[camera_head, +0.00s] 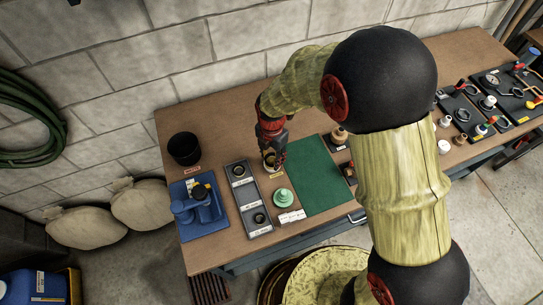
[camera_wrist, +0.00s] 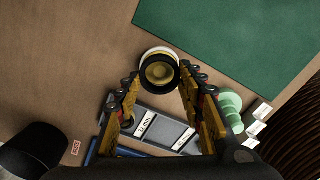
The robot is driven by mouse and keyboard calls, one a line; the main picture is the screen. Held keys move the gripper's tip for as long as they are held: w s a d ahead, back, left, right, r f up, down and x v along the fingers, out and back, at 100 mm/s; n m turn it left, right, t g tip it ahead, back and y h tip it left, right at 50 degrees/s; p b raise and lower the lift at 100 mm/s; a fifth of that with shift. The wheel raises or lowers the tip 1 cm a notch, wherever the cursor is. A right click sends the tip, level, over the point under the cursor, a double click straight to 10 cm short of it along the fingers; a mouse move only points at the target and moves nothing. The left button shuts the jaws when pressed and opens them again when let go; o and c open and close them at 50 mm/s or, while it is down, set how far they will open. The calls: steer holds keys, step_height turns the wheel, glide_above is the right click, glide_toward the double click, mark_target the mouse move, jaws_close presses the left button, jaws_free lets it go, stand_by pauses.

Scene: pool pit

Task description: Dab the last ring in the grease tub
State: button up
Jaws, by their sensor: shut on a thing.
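The grease tub (camera_wrist: 147,52) is a small white-rimmed pot with yellowish grease, directly below my gripper (camera_wrist: 158,80) in the wrist view. My gripper is shut on a black ring (camera_wrist: 145,76), held level over the tub's mouth; grease shows through the ring's hole. I cannot tell whether the ring touches the grease. In the head view, my gripper (camera_head: 271,152) is at the tub (camera_head: 268,168), which is partly hidden. The grey compartment tray (camera_head: 250,204) is left of it, with dark round pieces in its far and near compartments.
A green mat (camera_head: 318,178) lies right of the tub. A pale green knobbed piece (camera_head: 283,198) and white labelled blocks (camera_head: 292,216) stand nearer the front edge.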

steer(key=shift+f+b, duration=0.3)
steer(key=shift+f, duration=0.4)
stand_by(1.5)
steer(key=shift+r, duration=0.1)
steer(key=shift+r+p, duration=2.45)
steer(key=shift+r, duration=1.05)
steer(key=shift+f, duration=0.1)
